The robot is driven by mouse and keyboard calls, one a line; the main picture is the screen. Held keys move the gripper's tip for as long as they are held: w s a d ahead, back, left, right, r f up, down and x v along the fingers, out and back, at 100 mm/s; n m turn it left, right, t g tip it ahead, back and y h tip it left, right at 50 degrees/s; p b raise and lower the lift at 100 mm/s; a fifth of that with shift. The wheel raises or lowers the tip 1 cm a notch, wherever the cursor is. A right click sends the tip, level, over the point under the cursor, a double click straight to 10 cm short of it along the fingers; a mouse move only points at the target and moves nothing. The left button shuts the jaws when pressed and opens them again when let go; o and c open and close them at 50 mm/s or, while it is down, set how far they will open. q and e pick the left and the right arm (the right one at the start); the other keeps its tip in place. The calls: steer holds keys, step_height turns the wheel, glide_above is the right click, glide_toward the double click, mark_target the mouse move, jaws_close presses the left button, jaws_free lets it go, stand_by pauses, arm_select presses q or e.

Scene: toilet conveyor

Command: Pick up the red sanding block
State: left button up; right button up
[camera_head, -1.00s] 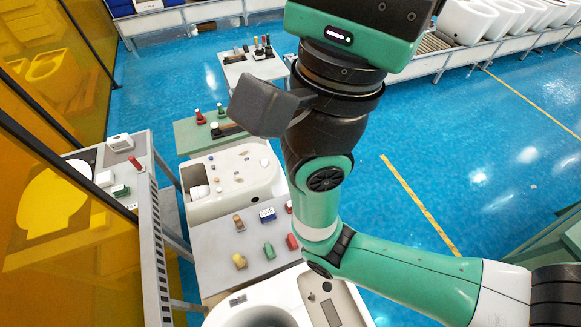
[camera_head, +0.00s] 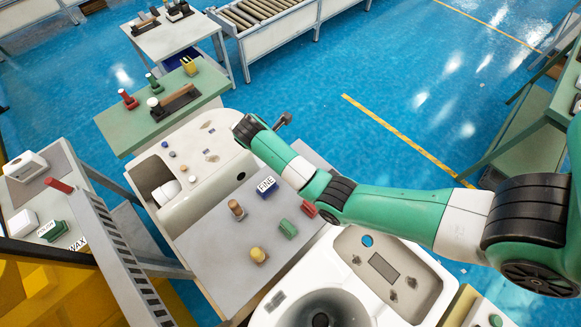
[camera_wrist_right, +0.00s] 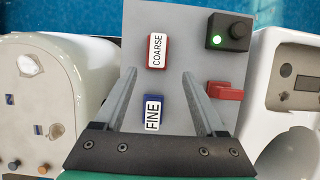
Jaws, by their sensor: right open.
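The red sanding block (camera_wrist_right: 157,50), with a white COARSE label, lies on the grey table top in the right wrist view. It lies ahead of the gap between my right gripper's fingers (camera_wrist_right: 160,76), which are spread wide and hold nothing. The blue block (camera_wrist_right: 152,112), labelled FINE, lies nearer, between the fingers in the picture. In the head view the blue block (camera_head: 267,185) shows on the grey table, but I cannot make out the COARSE block; my right arm covers part of that area. My left gripper is not in view.
A red handled piece (camera_wrist_right: 225,91) and a black box (camera_wrist_right: 229,32) with a green light stand at right in the wrist view. White toilet bodies flank the grey table (camera_head: 215,245). A green piece (camera_head: 288,229) and a yellow piece (camera_head: 258,256) stand on it.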

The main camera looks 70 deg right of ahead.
steer(key=b+x, duration=0.1)
steer(key=x, duration=0.4)
steer(key=shift+w, duration=0.1)
steer(key=shift+d+f, duration=0.25)
steer(key=shift+f, duration=0.2)
steer(key=x, duration=0.1)
steer(key=b+x, duration=0.1)
steer(key=x, duration=0.1)
steer(key=b+x, duration=0.1)
steer(key=x, duration=0.1)
steer(key=shift+d, duration=0.3)
jaws_close()
